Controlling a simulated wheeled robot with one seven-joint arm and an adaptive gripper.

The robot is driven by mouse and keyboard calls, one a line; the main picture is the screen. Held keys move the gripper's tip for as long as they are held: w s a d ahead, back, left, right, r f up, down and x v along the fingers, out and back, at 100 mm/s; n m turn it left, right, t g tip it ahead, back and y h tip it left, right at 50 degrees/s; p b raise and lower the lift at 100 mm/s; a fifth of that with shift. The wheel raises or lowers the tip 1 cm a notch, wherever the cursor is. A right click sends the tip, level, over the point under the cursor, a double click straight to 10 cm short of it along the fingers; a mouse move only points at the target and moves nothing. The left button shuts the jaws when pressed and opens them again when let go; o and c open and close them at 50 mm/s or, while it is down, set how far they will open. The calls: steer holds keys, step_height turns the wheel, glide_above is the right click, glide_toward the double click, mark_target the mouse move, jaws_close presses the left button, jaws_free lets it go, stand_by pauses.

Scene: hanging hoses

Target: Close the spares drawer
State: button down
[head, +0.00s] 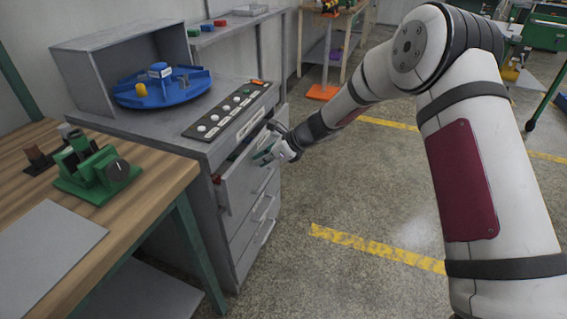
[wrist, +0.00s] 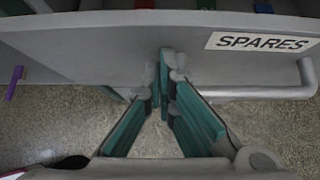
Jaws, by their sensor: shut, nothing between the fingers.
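The spares drawer (head: 236,184) is the top drawer of the grey cabinet and stands partly pulled out. In the wrist view its grey front (wrist: 100,42) crosses the picture, with a white SPARES label (wrist: 262,42) and a bar handle (wrist: 265,93) at the right. My gripper (head: 264,157) is at the drawer front in the head view. In the wrist view my gripper (wrist: 167,62) has its green-padded fingers together and empty, tips at the front panel, left of the label and handle. I cannot tell whether the tips touch the panel.
Red (wrist: 145,4), green (wrist: 206,4) and blue (wrist: 263,8) pieces show inside the drawer. A blue carousel (head: 165,92) and button panel (head: 230,110) sit on the cabinet. A wooden bench (head: 150,180) stands left; floor at the right is open.

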mark_target(251, 156)
steer(key=a, duration=0.2)
steer(key=w+a, duration=0.1)
steer(key=a, duration=0.1)
steer(key=shift+w, duration=0.1)
steer(key=shift+w+a, duration=0.1)
steer(key=shift+a, duration=0.1)
steer(key=shift+r, duration=0.1)
